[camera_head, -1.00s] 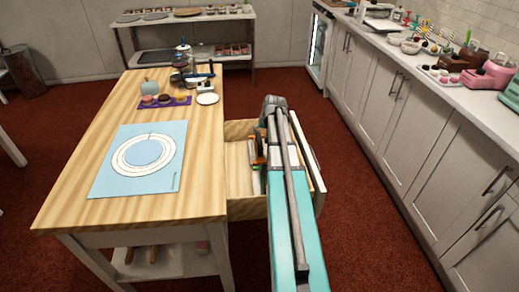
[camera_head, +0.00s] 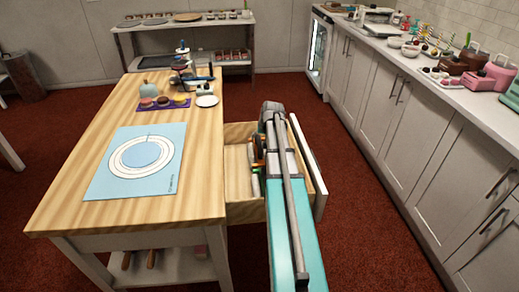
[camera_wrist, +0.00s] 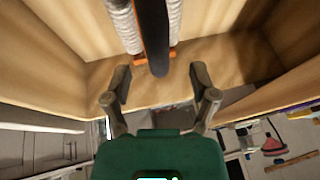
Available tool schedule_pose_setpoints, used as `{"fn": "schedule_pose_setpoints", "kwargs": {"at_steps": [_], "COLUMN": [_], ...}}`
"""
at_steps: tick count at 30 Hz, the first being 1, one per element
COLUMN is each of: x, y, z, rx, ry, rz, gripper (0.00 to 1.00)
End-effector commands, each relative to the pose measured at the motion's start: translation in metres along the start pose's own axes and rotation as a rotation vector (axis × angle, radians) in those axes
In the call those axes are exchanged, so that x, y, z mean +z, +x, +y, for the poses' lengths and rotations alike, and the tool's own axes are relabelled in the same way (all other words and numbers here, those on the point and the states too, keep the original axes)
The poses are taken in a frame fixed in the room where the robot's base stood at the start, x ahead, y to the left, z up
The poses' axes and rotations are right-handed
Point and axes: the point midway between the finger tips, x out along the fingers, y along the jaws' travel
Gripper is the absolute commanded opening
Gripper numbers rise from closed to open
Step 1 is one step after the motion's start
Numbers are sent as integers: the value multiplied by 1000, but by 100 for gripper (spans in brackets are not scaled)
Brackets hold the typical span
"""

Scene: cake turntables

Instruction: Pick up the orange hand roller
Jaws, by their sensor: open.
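The open drawer (camera_head: 240,207) holds several items. In the wrist view an orange piece (camera_wrist: 141,60) lies in the drawer, crossed by a dark bar (camera_wrist: 153,35) and flanked by pale ribbed rods (camera_wrist: 122,22). It looks like part of the orange hand roller, but the rest is cut off by the frame top. My gripper (camera_wrist: 160,82) is open and empty, its fingers spread on either side of the dark bar's line, apart from the orange piece.
The drawer walls (camera_wrist: 45,70) stand close around my gripper. The wooden table (camera_head: 90,215) is left of the drawer, with a blue mat (camera_head: 102,185) and a purple tray of cakes (camera_head: 140,106). White cabinets (camera_head: 420,130) line the right, with open red floor between.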

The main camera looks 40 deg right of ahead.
Motion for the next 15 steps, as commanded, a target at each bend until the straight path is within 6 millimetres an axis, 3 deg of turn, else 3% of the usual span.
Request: {"fn": "schedule_pose_setpoints", "kwargs": {"at_steps": [15], "x": [0], "y": [42], "z": [4], "rx": [0], "ry": [0], "rz": [0], "gripper": [75]}}
